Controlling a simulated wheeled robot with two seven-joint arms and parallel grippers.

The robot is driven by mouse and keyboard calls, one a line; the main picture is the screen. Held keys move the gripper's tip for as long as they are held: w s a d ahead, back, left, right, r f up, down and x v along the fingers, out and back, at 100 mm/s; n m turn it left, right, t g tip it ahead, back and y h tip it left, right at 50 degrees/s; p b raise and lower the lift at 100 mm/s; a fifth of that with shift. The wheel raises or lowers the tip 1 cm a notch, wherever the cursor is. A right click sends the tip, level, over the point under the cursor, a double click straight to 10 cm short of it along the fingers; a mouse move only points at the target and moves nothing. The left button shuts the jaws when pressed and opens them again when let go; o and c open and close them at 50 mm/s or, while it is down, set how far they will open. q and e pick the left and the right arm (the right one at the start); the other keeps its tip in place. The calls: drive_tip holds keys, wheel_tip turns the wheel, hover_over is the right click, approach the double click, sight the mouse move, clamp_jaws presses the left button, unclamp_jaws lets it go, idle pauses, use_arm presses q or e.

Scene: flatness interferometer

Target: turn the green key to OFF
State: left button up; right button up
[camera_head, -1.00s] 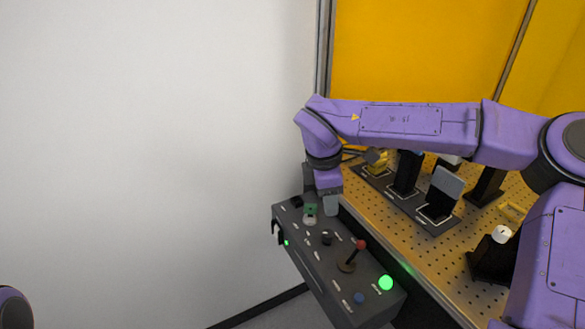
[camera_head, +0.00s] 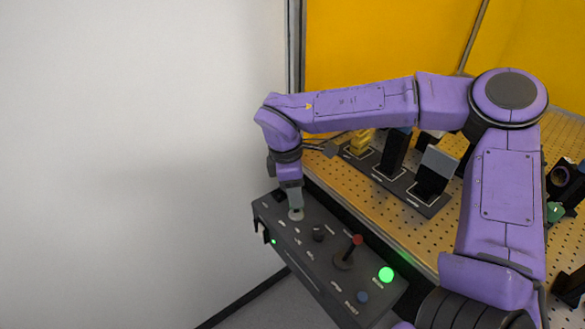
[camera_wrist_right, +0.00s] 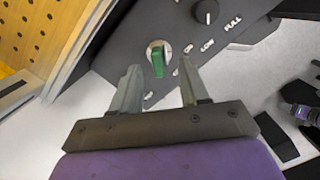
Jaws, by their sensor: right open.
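The green key (camera_wrist_right: 158,62) stands in a round pale lock plate on the dark control panel (camera_head: 340,292). In the right wrist view its flat green grip points down the picture, toward my gripper. My right gripper (camera_wrist_right: 160,77) is open, with one fingertip on each side just short of the key and nothing between the fingers. In the head view the right gripper (camera_head: 296,204) is over the lock plate (camera_head: 296,215) and hides the key. The labels beside the key are partly covered, so its setting cannot be read. My left gripper is not in view.
The panel also carries a black knob (camera_head: 318,233), a red-topped joystick (camera_head: 356,240), a lit green button (camera_head: 386,274) and a blue button (camera_head: 362,297). A perforated bench (camera_head: 400,226) with optical mounts lies to the right. A white wall stands at left.

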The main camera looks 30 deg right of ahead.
drive_tip(key=f, duration=0.3)
drive_tip(key=shift+w+d, duration=0.1)
drive_tip(key=shift+w, duration=0.15)
drive_tip(key=shift+d+f, duration=0.1)
drive_tip(key=shift+f, duration=0.3)
drive_tip(key=shift+s+d+f, duration=0.1)
drive_tip(key=shift+s, duration=0.2)
drive_tip(key=shift+w, duration=0.15)
clamp_jaws()
drive_tip(key=shift+f+m+b, duration=0.2)
drive_tip(key=shift+m+b, duration=0.5)
drive_tip(key=shift+m, duration=0.1)
drive_tip(key=shift+r+m+b, duration=0.15)
drive_tip(key=shift+m+b, duration=0.15)
drive_tip(key=shift+m, duration=0.1)
